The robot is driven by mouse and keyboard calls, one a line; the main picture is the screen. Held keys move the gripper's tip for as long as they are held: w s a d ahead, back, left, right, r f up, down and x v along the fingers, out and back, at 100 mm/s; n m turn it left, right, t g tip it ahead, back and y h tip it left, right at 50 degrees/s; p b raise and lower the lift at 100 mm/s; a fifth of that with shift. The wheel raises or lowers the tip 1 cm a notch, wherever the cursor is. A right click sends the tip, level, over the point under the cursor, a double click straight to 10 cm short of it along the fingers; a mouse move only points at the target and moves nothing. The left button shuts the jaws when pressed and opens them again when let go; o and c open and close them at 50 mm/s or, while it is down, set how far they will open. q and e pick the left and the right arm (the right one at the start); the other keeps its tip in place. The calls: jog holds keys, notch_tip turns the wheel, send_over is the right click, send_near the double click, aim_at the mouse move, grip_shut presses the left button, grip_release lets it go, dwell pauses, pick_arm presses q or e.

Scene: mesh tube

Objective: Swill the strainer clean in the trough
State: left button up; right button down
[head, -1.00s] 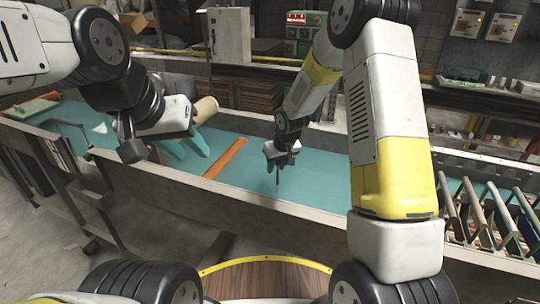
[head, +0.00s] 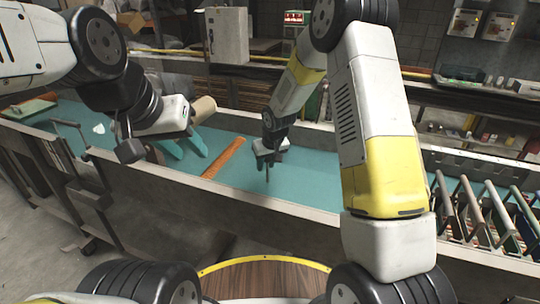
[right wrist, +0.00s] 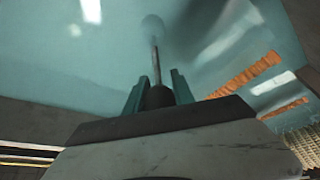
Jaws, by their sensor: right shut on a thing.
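The trough (head: 310,212) is long, grey-walled and teal inside, and crosses the head view. My right gripper (head: 268,160) hangs over its middle. In the right wrist view that gripper (right wrist: 158,84) has teal fingers shut on a dark handle. A thin rod runs from the handle to a faint round end; I take this to be the strainer (right wrist: 155,55). The round end is pale against the teal, and I cannot tell whether it is under water. In the head view only a thin dark stem shows below the gripper. My left gripper (head: 186,146) is empty, its teal fingers spread, above the trough's left part.
A rust-orange strip (head: 224,158) lies across the trough, left of my right gripper. A tan roll (head: 203,108) shows behind my left gripper. A rack of several upright panels (head: 480,215) stands at the right. A grey box (head: 226,35) stands on the back shelf.

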jog(key=shift+s+d, duration=0.3)
jog(key=shift+d, duration=0.4)
jog(key=shift+s+d, duration=0.25)
jog(key=shift+d, duration=0.4)
jog(key=shift+s+d, duration=0.3)
jog(key=shift+d, duration=0.4)
dwell(1.4)
dwell(0.4)
notch_tip(320, 180, up, 16)
dwell(1.2)
dwell(0.4)
